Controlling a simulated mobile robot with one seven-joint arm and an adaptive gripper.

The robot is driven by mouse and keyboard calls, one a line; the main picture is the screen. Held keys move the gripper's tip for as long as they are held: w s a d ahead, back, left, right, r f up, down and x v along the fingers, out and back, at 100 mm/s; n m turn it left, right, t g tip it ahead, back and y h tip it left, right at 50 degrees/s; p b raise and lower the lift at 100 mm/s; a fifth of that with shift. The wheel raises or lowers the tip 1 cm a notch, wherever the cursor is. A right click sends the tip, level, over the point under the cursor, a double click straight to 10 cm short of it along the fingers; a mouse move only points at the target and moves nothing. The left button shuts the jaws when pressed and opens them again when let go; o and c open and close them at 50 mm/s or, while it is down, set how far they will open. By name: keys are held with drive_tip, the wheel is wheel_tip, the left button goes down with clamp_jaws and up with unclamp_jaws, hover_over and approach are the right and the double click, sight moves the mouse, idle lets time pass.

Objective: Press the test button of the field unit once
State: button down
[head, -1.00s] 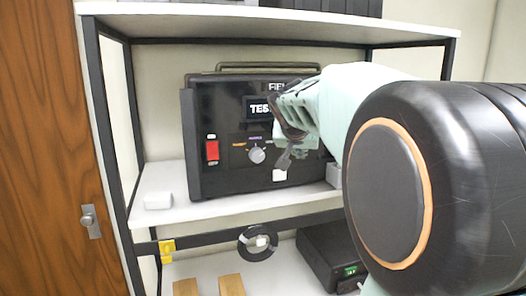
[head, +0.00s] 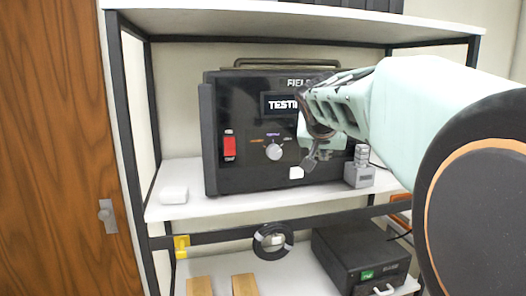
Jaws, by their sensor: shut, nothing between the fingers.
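The field unit (head: 245,108) is a black box with a top handle, standing on the white middle shelf. Its lit display (head: 281,105) shows white letters starting "TESTI", the rest covered by my arm. A red switch (head: 229,147) and a grey knob (head: 273,151) are on the left of its front. A small white piece (head: 296,173) shows low on the front. My gripper (head: 309,164) is shut and empty in front of the panel, right of the knob. I cannot tell whether it touches the panel. My arm hides the panel's right part; I cannot make out the test button.
A small white box (head: 173,194) lies on the shelf to the left. A grey metal fitting (head: 359,172) stands to the right. Below are a black device with a green display (head: 352,254), a black ring-shaped roll (head: 271,241) and wooden blocks (head: 244,284). Black shelf posts (head: 122,110) frame the left.

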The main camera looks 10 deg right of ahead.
drive_tip(key=s+b, duration=0.1)
drive_tip(key=s, duration=0.2)
drive_tip(key=shift+s, duration=0.25)
drive_tip(key=shift+r, duration=0.1)
drive_tip(key=shift+w, duration=0.1)
idle(0.3)
